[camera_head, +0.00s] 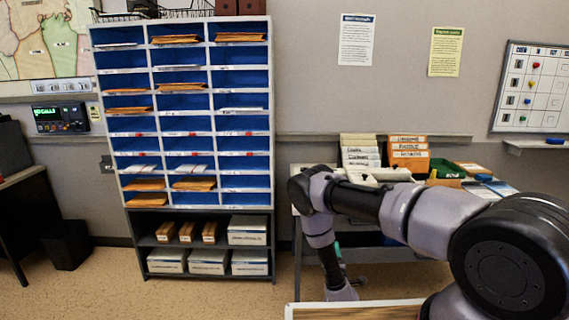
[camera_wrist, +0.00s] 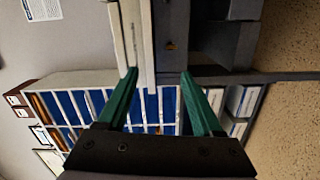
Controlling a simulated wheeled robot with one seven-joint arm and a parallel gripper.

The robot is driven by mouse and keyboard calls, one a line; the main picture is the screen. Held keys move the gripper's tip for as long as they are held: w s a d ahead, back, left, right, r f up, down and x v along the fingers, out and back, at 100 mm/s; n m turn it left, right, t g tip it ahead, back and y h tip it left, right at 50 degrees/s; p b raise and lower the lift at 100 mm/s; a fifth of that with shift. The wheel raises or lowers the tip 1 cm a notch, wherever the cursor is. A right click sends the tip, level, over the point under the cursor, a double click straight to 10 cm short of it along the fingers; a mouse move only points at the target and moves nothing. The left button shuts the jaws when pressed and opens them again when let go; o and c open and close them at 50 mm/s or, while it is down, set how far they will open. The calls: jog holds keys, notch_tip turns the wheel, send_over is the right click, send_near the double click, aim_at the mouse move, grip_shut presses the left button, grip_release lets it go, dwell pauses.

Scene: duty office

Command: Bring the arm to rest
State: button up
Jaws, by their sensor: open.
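My arm reaches in from the lower right in the head view, bent at the elbow, with its forearm hanging down in front of the side table. My gripper (camera_wrist: 159,72) shows in the wrist view with its two green fingers spread apart. I see nothing held between them. In the head view only small green bits of the gripper show beside the wrist, low in front of the table. The wrist view is turned on its side.
A blue pigeonhole shelf (camera_head: 187,130) with envelopes stands against the wall. The side table (camera_head: 385,254) behind my arm bears file boxes (camera_head: 408,153) and a green tray (camera_head: 446,170). A light-edged surface (camera_head: 352,313) lies at the bottom. Floor (camera_head: 110,290) is clear at left.

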jog(key=w+d+r+m+g+h, duration=0.15)
jog(key=w+r+m, duration=0.4)
jog(key=r, duration=0.55)
jog(key=w+r+m+g+h, duration=0.1)
jog(key=w+r+m+g, duration=0.1)
jog(key=w+r+m, duration=0.6)
jog(key=s+d+r+m+g+y, duration=0.1)
jog(key=s+r, duration=0.2)
jog(key=r, duration=0.9)
jog(key=s+d+r+m+g+y, duration=0.1)
jog(key=s+r+m+g+y, duration=0.15)
jog(key=r, duration=0.95)
jog(key=s+r+m+g+y, duration=0.1)
jog(key=s+r+y, duration=0.1)
jog(key=s+r, duration=1.55)
jog(key=s+d+m+g, duration=0.1)
jog(key=s+d+g, duration=0.1)
jog(key=s, duration=2.1)
jog(key=shift+r+m+g+y, duration=0.25)
jog(key=shift+m+g+y, duration=0.05)
jog(key=shift+m, duration=0.1)
